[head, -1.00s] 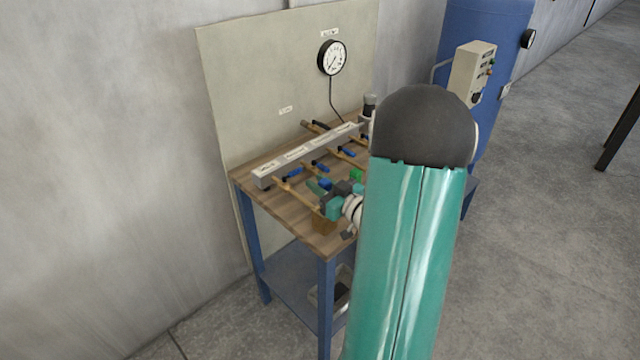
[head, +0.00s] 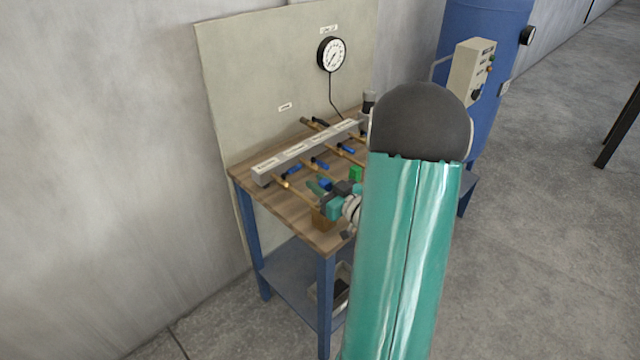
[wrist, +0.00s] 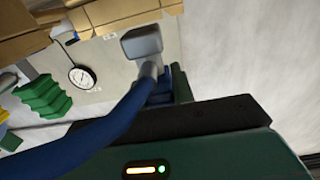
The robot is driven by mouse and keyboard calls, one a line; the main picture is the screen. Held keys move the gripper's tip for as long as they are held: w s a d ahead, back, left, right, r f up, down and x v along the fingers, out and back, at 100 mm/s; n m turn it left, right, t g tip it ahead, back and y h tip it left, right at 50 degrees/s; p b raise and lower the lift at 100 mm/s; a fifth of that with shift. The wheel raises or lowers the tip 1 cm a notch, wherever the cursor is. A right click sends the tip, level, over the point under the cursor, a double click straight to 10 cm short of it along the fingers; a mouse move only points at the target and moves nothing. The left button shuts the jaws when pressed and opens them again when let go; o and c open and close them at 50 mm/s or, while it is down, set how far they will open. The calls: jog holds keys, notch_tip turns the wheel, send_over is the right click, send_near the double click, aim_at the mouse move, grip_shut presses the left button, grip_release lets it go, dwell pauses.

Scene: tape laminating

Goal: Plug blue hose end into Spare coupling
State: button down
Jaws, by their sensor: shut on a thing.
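My gripper (head: 336,200) is over the workbench's near part, beside the front outlets of the grey manifold bar (head: 305,154). It is shut on the blue hose, whose thick blue length (wrist: 105,128) crosses the wrist view from lower left up to the jaws (wrist: 164,92). A silvery end piece (wrist: 149,72) shows beyond the blue part, near a grey block (wrist: 142,42). I cannot tell whether they touch. Brass outlets with blue handles (head: 292,169) stick out of the manifold. Its labels are too small to read, so I cannot tell which is Spare.
A wooden-topped bench (head: 252,177) stands against a panel (head: 240,100) with a round gauge (head: 332,54). A blue tank (head: 490,30) and control box (head: 471,70) stand behind. My arm hides the bench's right side.

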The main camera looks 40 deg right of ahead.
jog(key=shift+f, duration=0.9)
dwell(0.8)
jog(key=c, duration=0.6)
grip_release()
jog(key=shift+c, duration=0.2)
jog(key=shift+r, duration=0.1)
notch_tip(320, 180, up, 7)
dwell(0.8)
jog(key=shift+w, duration=0.1)
dwell(0.4)
